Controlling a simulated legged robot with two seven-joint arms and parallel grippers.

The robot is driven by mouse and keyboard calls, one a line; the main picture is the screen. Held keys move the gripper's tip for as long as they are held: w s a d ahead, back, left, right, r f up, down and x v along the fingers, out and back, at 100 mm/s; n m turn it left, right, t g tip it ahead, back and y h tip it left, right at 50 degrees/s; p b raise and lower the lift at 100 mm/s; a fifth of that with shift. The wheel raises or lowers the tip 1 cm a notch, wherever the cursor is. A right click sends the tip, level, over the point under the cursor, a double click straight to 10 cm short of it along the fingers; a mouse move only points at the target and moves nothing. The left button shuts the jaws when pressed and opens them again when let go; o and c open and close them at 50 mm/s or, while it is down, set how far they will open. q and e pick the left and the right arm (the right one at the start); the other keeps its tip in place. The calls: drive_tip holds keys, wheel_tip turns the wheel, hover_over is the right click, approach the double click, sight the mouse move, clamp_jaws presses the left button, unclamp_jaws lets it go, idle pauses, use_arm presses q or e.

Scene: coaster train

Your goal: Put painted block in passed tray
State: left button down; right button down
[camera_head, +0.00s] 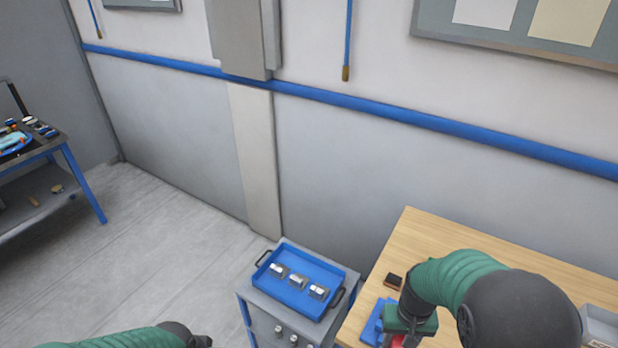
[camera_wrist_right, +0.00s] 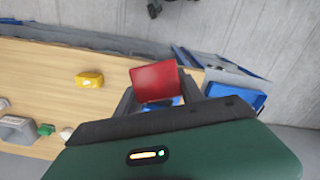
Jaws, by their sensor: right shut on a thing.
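A red painted block (camera_wrist_right: 155,80) is between the fingers of my right gripper (camera_wrist_right: 158,97), which is shut on it. In the head view my right gripper (camera_head: 396,338) is low over the table's left part, and only a bit of red shows at the bottom edge. A blue tray (camera_head: 268,272) with black handles stands on a grey cabinet left of the table. It holds three silvery blocks (camera_head: 298,282). It also shows in the right wrist view (camera_wrist_right: 240,92), right of the gripper. My left gripper is out of view; only its arm shows.
A flat blue piece (camera_head: 374,326) lies on the wooden table (camera_head: 405,238) by the right gripper. A small dark block (camera_head: 393,281) lies behind it. A yellow block (camera_wrist_right: 89,80) and grey bin (camera_wrist_right: 17,129) are farther along the table. A blue-framed workbench (camera_head: 75,165) stands far left.

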drive_tip(key=shift+s+a+r+n, duration=0.25)
drive_tip(key=shift+a+r+n, duration=0.35)
drive_tip(key=shift+a+r, duration=0.15)
drive_tip(key=shift+s+a+f+b, duration=0.2)
drive_tip(key=shift+f+b, duration=0.15)
drive_tip(key=shift+b, duration=0.2)
drive_tip(key=shift+s+a+f+b, duration=0.15)
drive_tip(key=shift+f+b, duration=0.2)
drive_tip(key=shift+b, duration=0.2)
wheel_tip(320, 180, down, 13)
drive_tip(key=b, duration=1.2)
drive_tip(key=shift+w+d+r, duration=0.2)
drive_tip(key=shift+w, duration=0.05)
drive_tip(key=shift+s+a+n, duration=0.1)
drive_tip(key=shift+n, duration=0.2)
